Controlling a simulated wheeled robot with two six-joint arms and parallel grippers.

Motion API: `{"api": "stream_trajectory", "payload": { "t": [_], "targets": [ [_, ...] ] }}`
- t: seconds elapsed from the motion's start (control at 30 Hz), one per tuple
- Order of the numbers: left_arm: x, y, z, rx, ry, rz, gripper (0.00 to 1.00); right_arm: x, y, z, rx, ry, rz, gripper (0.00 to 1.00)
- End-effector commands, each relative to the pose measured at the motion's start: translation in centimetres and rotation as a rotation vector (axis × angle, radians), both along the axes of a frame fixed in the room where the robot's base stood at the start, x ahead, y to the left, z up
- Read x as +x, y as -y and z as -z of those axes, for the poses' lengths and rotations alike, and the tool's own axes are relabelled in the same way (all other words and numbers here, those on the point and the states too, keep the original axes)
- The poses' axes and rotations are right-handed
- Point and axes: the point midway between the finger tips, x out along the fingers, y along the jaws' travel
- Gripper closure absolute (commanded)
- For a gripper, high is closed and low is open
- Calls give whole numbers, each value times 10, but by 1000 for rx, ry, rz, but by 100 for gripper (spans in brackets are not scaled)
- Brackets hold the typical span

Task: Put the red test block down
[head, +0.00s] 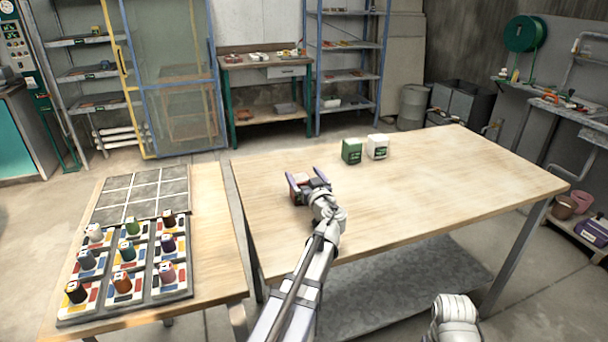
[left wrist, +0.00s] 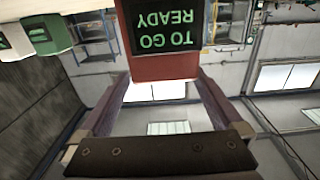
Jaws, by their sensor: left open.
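The red test block (head: 301,178) is at the left part of the big wooden table (head: 430,190), partly hidden by my left gripper (head: 308,184). My right gripper is out of view.
A green block (head: 351,151) and a white block (head: 377,147) stand side by side farther back on the table. A smaller table (head: 215,255) at left holds a tray with several coloured bobbins. The right half of the big table is clear.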

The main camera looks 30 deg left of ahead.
Motion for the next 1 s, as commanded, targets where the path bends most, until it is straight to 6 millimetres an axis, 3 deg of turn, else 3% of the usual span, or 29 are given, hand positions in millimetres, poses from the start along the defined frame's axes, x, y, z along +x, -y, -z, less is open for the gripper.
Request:
{"api": "stream_trajectory", "payload": {
  "t": [0.07,0.4,0.6,1.0],
  "targets": [
    [-7,2,-8,-5,-3,-1,0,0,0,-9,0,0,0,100],
    [-53,57,-6,-5,0,4,0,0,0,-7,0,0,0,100],
    [-71,80,-7,-4,0,2,0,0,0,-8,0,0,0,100],
    [-79,92,-7,-4,0,0,0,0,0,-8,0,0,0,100]
  ]
}}
